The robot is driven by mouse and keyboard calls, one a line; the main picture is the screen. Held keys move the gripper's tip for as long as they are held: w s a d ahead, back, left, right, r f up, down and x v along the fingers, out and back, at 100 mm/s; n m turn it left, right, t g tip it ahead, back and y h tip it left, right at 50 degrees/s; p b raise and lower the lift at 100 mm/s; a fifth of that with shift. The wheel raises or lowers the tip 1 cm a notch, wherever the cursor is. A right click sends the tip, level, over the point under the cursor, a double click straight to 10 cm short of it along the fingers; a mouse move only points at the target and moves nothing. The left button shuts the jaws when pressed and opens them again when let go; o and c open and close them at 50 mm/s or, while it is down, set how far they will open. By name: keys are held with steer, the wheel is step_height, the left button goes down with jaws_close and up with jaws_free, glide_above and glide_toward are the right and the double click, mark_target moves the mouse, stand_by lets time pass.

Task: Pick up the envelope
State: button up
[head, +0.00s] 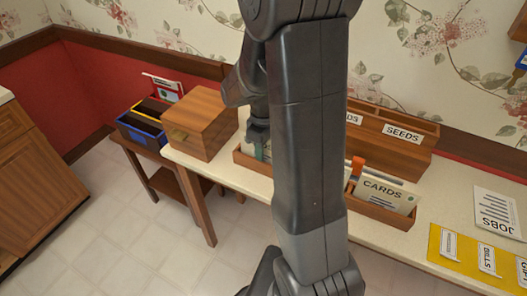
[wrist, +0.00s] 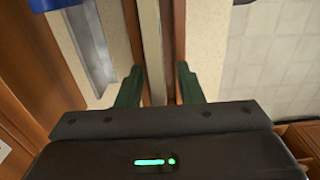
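My gripper (wrist: 159,84) points down with its two dark green fingers apart, over the long wooden tray (head: 405,217) on the counter. In the wrist view, a thin cream upright edge (wrist: 151,50) and the tray's wooden wall lie between the fingers, with no clear contact. I cannot tell whether that edge is the envelope. In the head view, my arm hides most of the gripper and the tray's middle. A pale paper item (head: 266,152) shows in the tray's left end, close to the gripper. No envelope can be identified for certain.
A cards bundle (head: 385,192) stands in the tray's right end. Behind it is a wooden seeds organizer (head: 390,145). A wooden box (head: 200,122) stands left. A jobs sheet (head: 495,212) and a yellow board (head: 470,258) lie right. A low side table holds a blue bin (head: 140,138).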

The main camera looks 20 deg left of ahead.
steer(key=shift+c, duration=0.4)
jaws_close()
steer(key=shift+r, duration=0.1)
